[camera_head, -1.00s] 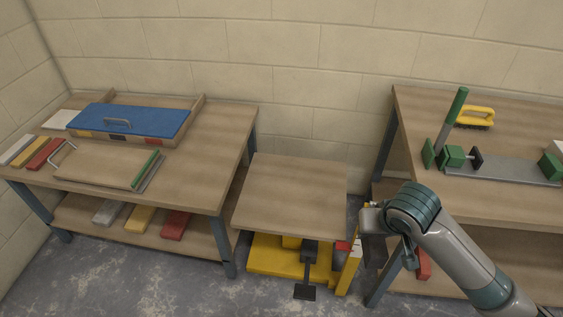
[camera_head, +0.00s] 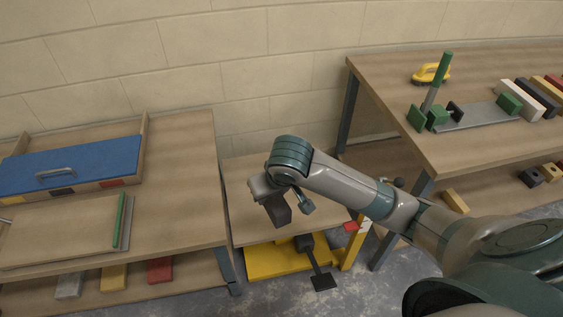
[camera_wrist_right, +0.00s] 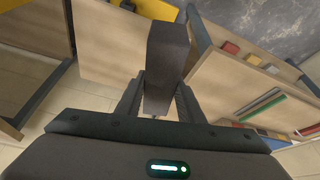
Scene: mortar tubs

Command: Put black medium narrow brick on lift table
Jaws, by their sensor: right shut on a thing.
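A black brick (camera_head: 277,210), narrow and dark grey-black, is held in my right gripper (camera_head: 266,190). It points down over the wooden top of the lift table (camera_head: 318,216) in the head view. The gap between brick and top is hard to judge. In the right wrist view the brick (camera_wrist_right: 167,62) sticks out from between the two fingers, with the lift table top (camera_wrist_right: 108,48) behind it on the left. My right arm covers part of the table top. The lift table's yellow base (camera_head: 270,262) and black pedal (camera_head: 323,281) show below. My left gripper is not in view.
The left workbench (camera_head: 175,190) carries a blue-lidded box (camera_head: 75,165) and a board. Grey, yellow and red bricks lie on its lower shelf. The right workbench (camera_head: 400,120) carries a green clamp, a yellow-handled brush (camera_head: 430,74) and several bricks.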

